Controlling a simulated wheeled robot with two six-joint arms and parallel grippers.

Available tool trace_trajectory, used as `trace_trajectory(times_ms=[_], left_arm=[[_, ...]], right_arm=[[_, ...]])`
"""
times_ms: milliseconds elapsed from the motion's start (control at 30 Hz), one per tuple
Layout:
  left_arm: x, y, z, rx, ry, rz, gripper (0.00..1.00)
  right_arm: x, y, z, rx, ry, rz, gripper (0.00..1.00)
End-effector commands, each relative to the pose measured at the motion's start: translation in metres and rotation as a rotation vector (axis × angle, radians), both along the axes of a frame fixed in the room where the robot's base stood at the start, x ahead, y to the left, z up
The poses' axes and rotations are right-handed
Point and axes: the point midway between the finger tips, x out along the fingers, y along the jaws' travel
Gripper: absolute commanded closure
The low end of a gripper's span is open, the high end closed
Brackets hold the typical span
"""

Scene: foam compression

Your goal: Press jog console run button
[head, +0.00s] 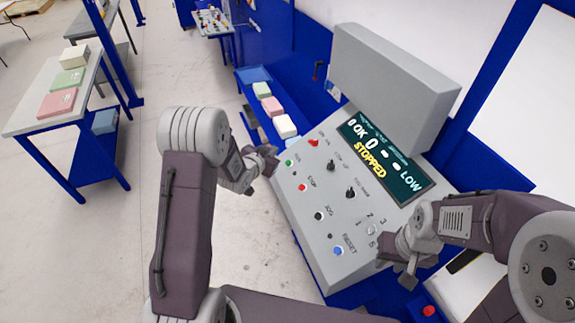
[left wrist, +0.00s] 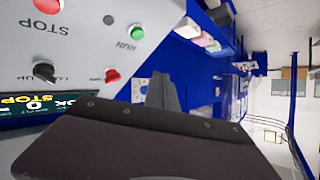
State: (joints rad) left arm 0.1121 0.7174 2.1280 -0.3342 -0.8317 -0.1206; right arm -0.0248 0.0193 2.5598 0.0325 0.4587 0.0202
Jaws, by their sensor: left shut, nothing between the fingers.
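The grey jog console (head: 300,220) has a sloped panel with buttons and knobs. Its green run button (head: 288,162) is at the panel's upper left, and it also shows in the left wrist view (left wrist: 136,31) beside the label RUN. The display (head: 385,158) reads STOPPED. My left gripper (head: 270,160) is shut and empty, close to the panel's left edge near the green button; whether it touches the panel is unclear. In the left wrist view its dark fingers (left wrist: 160,110) are apart from the button in the picture. My right gripper (head: 398,272) is by the panel's lower right; its opening is unclear.
A red stop button (head: 302,187), a red knob (head: 314,143), black knobs and a blue reset button (head: 338,250) share the panel. Coloured foam blocks (head: 272,106) lie on a blue conveyor behind. A table with blocks (head: 30,110) stands left. The floor between is clear.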

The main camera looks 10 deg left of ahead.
Motion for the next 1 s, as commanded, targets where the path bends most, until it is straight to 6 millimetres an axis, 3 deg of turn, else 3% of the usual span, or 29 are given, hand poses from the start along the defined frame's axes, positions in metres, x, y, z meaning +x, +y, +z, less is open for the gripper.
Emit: trace_trajectory(times_ms=[100,400,1000], left_arm=[[0.005,-0.009,-0.022,0.001,0.0,-0.003,1.0],[0.016,-0.023,-0.051,0.001,0.0,0.0,1.0],[0.018,-0.027,-0.053,0.0,0.0,0.0,1.0]], right_arm=[[0.0,0.0,-0.017,0.0,0.0,0.0,0.69],[0.0,0.0,-0.043,0.0,0.0,0.0,0.69],[0.0,0.0,-0.046,0.0,0.0,0.0,0.69]])
